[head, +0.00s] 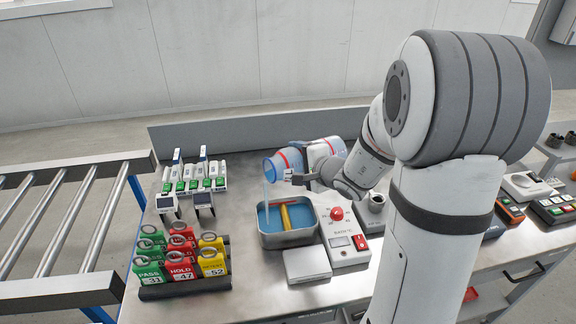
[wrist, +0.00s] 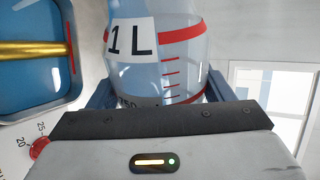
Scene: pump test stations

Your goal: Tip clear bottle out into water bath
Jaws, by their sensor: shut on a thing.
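The clear bottle (head: 291,158) has red bands and lies tilted on its side in the head view, its mouth to the left over the water bath. A pale stream runs down from its mouth into the bath. My gripper (head: 304,178) is shut on the bottle. In the wrist view the bottle (wrist: 165,60) shows a 1 L label and red marks between the jaws (wrist: 160,95). The water bath (head: 289,240) is a metal tray with blue water and a yellow bar in it. It also shows at the wrist view's left (wrist: 84,62).
A control box with a red knob (head: 337,214) stands right of the bath, and a white square plate (head: 307,264) lies in front. Green, red and yellow tags (head: 180,262) stand at left front. Small instruments (head: 195,176) stand behind. A roller conveyor (head: 70,210) is at far left.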

